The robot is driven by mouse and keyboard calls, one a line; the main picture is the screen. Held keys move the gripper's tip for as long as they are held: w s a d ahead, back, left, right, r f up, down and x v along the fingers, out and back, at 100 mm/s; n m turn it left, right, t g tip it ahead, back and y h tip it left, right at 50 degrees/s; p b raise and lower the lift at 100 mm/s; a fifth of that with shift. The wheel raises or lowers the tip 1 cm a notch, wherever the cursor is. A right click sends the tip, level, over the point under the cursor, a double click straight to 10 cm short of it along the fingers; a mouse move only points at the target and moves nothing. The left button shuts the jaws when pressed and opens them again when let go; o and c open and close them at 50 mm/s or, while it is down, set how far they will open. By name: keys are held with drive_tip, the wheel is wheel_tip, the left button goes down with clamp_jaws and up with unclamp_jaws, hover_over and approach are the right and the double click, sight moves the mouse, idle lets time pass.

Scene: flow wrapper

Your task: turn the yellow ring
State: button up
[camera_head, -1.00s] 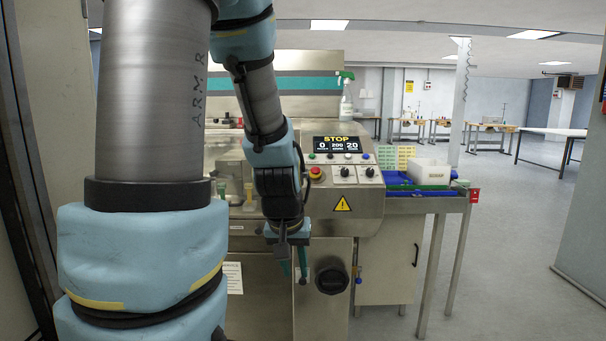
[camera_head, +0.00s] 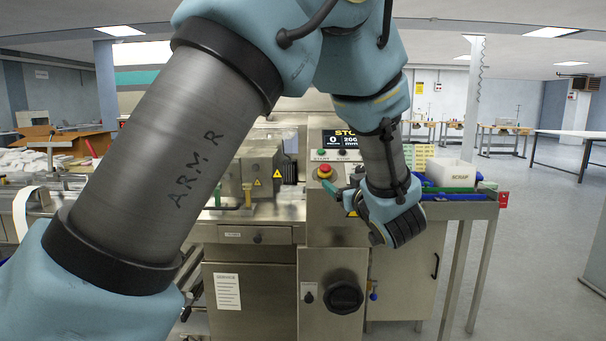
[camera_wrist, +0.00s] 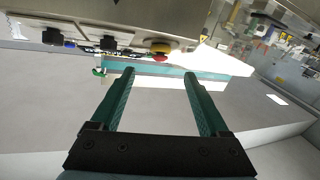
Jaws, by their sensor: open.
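In the wrist view a yellow ring (camera_wrist: 159,47) sits around the base of a red mushroom button (camera_wrist: 160,58) on the machine's panel. In the head view the fingers (camera_head: 345,187) are just right of and below the button, partly hidden by my wrist.
Dark knobs (camera_wrist: 108,43) stand beside the ring on the same panel. A large black knob (camera_head: 343,296) is lower on the machine. Open floor lies farther right.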

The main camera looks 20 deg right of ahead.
sight(327, 171)
drive_tip(key=w, duration=0.3)
drive_tip(key=w+d+p, duration=0.1)
drive_tip(key=w, duration=0.3)
drive_tip(key=w+p, duration=0.1)
drive_tip(key=w, duration=0.2)
drive_tip(key=shift+w+d, duration=0.25)
drive_tip(key=shift+w, duration=0.05)
clamp_jaws()
